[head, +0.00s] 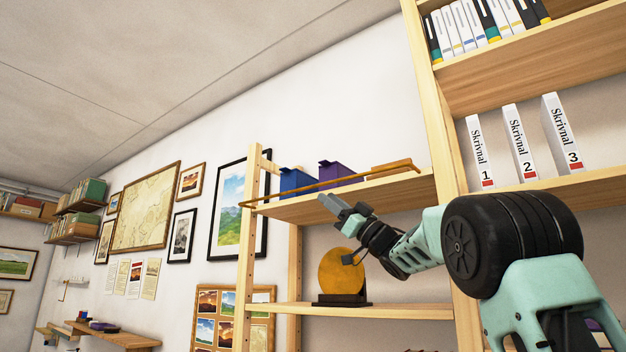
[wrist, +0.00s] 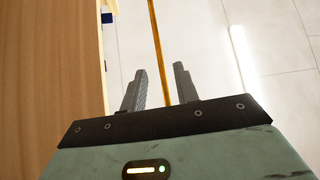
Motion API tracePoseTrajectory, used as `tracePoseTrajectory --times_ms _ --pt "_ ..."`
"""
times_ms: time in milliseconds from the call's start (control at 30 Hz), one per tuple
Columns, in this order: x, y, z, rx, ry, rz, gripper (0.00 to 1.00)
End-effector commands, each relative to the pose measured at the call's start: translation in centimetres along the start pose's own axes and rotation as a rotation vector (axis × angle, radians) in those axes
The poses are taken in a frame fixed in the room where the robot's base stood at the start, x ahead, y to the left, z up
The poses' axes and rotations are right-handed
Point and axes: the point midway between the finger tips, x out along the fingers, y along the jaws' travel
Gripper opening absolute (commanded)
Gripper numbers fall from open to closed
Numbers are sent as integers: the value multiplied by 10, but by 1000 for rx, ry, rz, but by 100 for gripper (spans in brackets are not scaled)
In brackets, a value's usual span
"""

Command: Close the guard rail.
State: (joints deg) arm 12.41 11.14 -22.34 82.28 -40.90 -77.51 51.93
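The guard rail (head: 300,191) is a thin orange-brown bar along the front of the upper shelf of the wooden rack. In the wrist view the rail (wrist: 155,30) runs lengthwise, with a gap between it and the wooden shelf edge. My gripper (head: 330,203) is just below the rail at the shelf front. In the wrist view my gripper (wrist: 160,70) is open, its two grey fingers apart, and the rail passes between them in the picture. I cannot tell whether the fingers touch it.
A blue bin (head: 295,180) and a purple bin (head: 334,172) stand on the shelf behind the rail. A round orange disc (head: 342,272) on a dark stand is on the shelf below. A taller bookcase (head: 520,82) with binders is at right.

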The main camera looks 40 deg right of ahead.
Motion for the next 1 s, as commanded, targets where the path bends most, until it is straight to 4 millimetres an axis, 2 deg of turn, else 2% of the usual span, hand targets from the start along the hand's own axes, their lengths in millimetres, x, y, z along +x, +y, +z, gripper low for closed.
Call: tracePoseTrajectory --times_ms 33,100,300,500,767,867,900,1000 --pt "16 1 -4 2 1 -2 30" --pt "29 1 -4 2 1 -1 30" --pt "56 1 -2 1 0 0 30" --pt "66 0 0 1 0 2 30" --pt "66 0 0 0 0 2 30" --pt "66 0 0 0 0 2 5" --pt "66 0 0 0 0 2 0" --pt "66 0 0 0 0 2 0"
